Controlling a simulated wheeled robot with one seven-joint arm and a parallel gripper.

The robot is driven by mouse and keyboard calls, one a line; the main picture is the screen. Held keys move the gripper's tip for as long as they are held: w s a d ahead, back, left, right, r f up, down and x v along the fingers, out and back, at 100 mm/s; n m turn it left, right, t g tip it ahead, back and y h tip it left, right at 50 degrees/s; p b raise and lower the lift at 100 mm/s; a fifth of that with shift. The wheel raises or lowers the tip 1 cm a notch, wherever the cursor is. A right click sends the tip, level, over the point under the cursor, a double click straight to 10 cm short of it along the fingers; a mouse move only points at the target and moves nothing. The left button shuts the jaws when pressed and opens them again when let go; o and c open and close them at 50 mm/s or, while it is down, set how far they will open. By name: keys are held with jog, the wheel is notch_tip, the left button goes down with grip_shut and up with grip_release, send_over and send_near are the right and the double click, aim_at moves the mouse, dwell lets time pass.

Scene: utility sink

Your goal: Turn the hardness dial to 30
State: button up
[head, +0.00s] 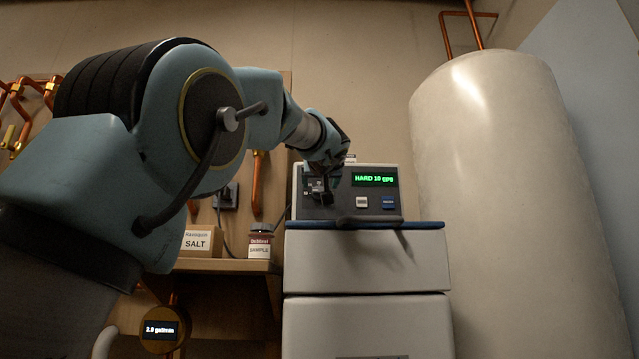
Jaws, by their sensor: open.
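The control panel (345,208) is a grey box on top of the white softener cabinet. Its green display (374,180) reads "HARD 10 gpg". My gripper (320,193) is open in front of the left part of the panel. The hardness dial is not clearly visible; my gripper covers that left area. I cannot tell whether the fingers touch anything. A white button (362,202) and a blue button (388,202) sit below the display.
A large pale tank (500,190) stands close on the right. A shelf at left holds a salt box (201,240) and a sample jar (260,243).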

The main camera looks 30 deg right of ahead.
aim_at(319, 189)
jog(key=shift+p+x, duration=0.65)
jog(key=shift+x, duration=1.5)
jog(key=shift+c, duration=0.3)
grip_shut()
